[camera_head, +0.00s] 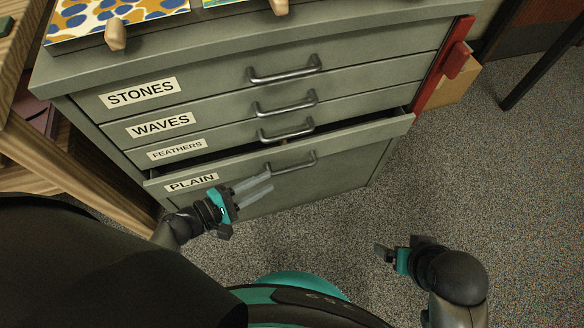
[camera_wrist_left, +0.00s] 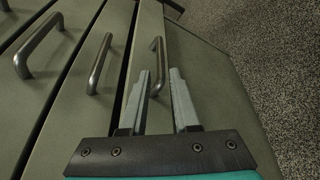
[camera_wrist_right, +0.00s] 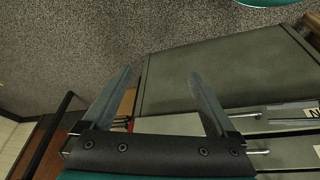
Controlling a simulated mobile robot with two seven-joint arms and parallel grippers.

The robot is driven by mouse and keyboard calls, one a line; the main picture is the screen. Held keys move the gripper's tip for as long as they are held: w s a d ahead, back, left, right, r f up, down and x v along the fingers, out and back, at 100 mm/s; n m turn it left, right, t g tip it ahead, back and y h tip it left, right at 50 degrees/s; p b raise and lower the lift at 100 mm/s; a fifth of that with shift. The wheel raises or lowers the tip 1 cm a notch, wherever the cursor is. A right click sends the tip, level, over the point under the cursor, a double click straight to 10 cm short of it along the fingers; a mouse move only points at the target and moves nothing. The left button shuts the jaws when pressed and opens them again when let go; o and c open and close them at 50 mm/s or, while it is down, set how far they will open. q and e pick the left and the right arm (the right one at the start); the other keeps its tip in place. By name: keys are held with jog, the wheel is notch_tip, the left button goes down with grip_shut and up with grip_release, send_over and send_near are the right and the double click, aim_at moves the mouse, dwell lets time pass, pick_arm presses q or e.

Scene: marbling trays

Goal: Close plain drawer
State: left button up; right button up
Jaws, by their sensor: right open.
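The plain drawer (camera_head: 345,150) is the lowest drawer of the grey-green cabinet and carries the label PLAIN. It stands partly pulled out, with a dark gap above its front. Its metal handle (camera_head: 292,162) also shows in the left wrist view (camera_wrist_left: 158,66). My left gripper (camera_head: 262,187) is open and empty, its fingers pointing at the drawer front near the handle's left end; contact cannot be told. In the left wrist view its fingers (camera_wrist_left: 163,80) are apart beside the handle. My right gripper (camera_head: 382,253) is open and empty, over the floor to the right (camera_wrist_right: 158,85).
The STONES (camera_head: 215,85), WAVES and FEATHERS drawers above look shut. A red bar (camera_head: 440,70) runs down the cabinet's right edge. A wooden table (camera_head: 70,170) stands close on the left. Grey carpet (camera_head: 480,180) lies free to the right.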

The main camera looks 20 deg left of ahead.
aim_at(288, 171)
pick_arm(q)
jog(key=b+x, duration=0.1)
jog(key=x, duration=0.7)
jog(key=shift+f+b, duration=0.1)
jog(key=shift+b, duration=0.25)
jog(key=shift+w+d+f, duration=0.1)
jog(key=shift+w+d, duration=0.3)
jog(key=shift+w, duration=0.15)
pick_arm(e)
jog(key=shift+w+a+r+t+y, duration=0.15)
jog(key=shift+a+r+t, duration=0.1)
jog(key=shift+r, duration=0.35)
jog(key=shift+w+a+r+t+y, duration=0.15)
jog(key=shift+r+t, duration=0.15)
jog(key=shift+r, duration=0.25)
jog(key=shift+w+a+r+t, duration=0.15)
jog(key=shift+r+t, duration=0.1)
jog(key=shift+r, duration=0.35)
pick_arm(q)
grip_shut()
